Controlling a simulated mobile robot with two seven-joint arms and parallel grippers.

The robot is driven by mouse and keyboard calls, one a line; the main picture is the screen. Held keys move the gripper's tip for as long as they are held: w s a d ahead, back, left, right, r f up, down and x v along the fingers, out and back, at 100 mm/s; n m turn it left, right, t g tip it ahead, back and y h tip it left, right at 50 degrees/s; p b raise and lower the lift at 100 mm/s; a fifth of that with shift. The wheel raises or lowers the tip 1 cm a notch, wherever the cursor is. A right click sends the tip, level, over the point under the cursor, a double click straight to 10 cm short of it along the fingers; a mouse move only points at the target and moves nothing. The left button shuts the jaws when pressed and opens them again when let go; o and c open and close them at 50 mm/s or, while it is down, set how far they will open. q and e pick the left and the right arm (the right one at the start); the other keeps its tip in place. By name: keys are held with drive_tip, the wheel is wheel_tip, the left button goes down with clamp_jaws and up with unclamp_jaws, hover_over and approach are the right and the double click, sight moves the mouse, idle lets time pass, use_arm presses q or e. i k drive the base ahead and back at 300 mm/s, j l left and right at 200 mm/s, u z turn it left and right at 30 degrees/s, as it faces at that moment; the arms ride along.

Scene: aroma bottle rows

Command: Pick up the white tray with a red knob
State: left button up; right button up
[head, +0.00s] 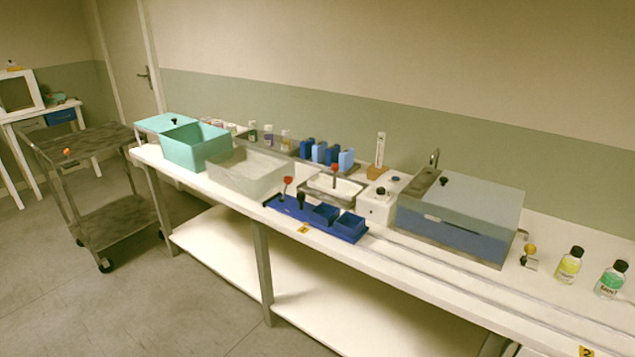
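A small white tray (346,187) with a dark rim lies on the long white bench, just behind a blue tray. A red knob (335,168) on a dark stem stands up at its back edge. A second red knob (287,181) stands at the left part of the blue tray (352,238) in front. Neither of my grippers shows in the head view.
A translucent bin (225,179) and a teal box (184,155) stand to the left. Blue bottles (319,152) stand behind. A white box (374,211) and a large blue-grey case (465,236) stand to the right. A yellow-labelled bottle (569,266) stands far right.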

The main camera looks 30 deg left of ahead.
sight(345, 190)
drive_tip(key=i+j+u, duration=0.1)
drive_tip(key=j, duration=0.25)
drive_tip(key=i+j, duration=0.15)
drive_tip(key=j, duration=0.25)
drive_tip(key=i+j+u, duration=0.15)
drive_tip(key=j, duration=0.2)
drive_tip(key=i+j+u, duration=0.1)
drive_tip(key=j, duration=0.25)
drive_tip(key=i+j, duration=0.2)
drive_tip(key=j, duration=0.15)
drive_tip(key=u, duration=0.05)
